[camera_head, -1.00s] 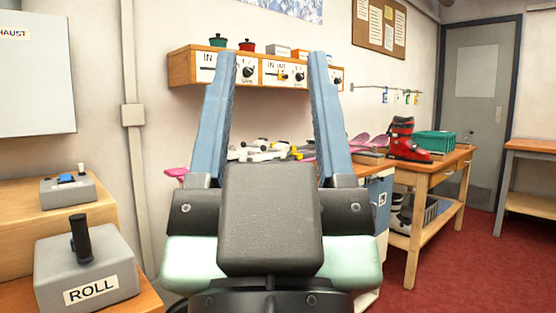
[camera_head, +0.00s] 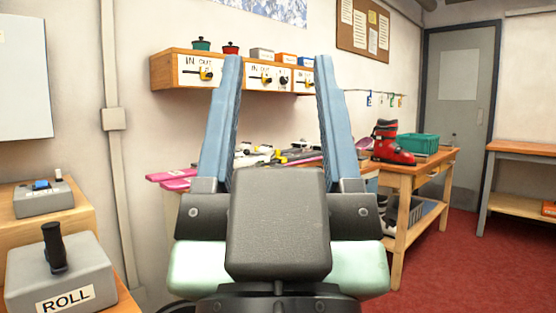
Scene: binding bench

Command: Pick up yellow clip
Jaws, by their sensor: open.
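My gripper (camera_head: 278,62) is in the foreground, its two blue fingers pointing up and spread apart with nothing between them. Behind it, small coloured tags or clips hang from a wire on the back wall, to the right of the fingers. One of them looks yellow (camera_head: 381,100), but it is too small to tell its shape. A small yellow piece (camera_head: 297,156) also shows among the items on the bench between the fingers; I cannot tell what it is. My gripper is well apart from both.
A wall shelf (camera_head: 168,72) with yellow-handled knobs is behind the fingers. A red ski boot (camera_head: 391,145) and a green crate (camera_head: 417,144) stand on the wooden bench at right. A grey ROLL control box (camera_head: 60,275) is at left. Red floor (camera_head: 440,265) at right is clear.

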